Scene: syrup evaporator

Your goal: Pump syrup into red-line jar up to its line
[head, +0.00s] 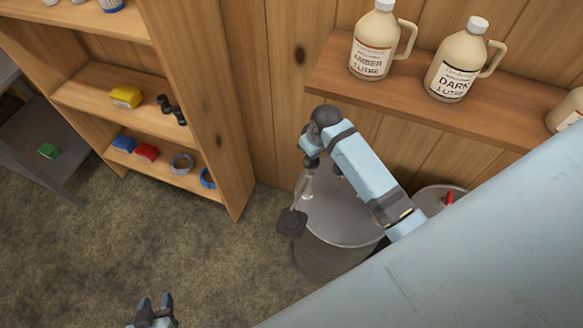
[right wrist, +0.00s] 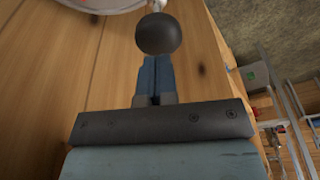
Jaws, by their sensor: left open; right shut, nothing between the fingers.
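A black ball knob (right wrist: 158,33) on a thin pale rod lies just beyond the fingertips of my right gripper (right wrist: 157,72) in the right wrist view. My right gripper is shut with nothing between its fingers. In the head view, my right arm reaches over a grey drum (head: 343,215). A shiny thin rod (head: 306,186) shows below its hand, with a dark block (head: 292,222) at the drum's left edge. Whether the fingers touch the knob I cannot tell. My left gripper (head: 155,303) is open and empty over the floor. No red-line jar is visible.
A wall shelf (head: 410,105) holds an amber jug (head: 372,45) and a dark-syrup jug (head: 455,62). A wooden rack (head: 215,100) with small items stands left. A second drum (head: 432,194) is partly hidden behind my arm.

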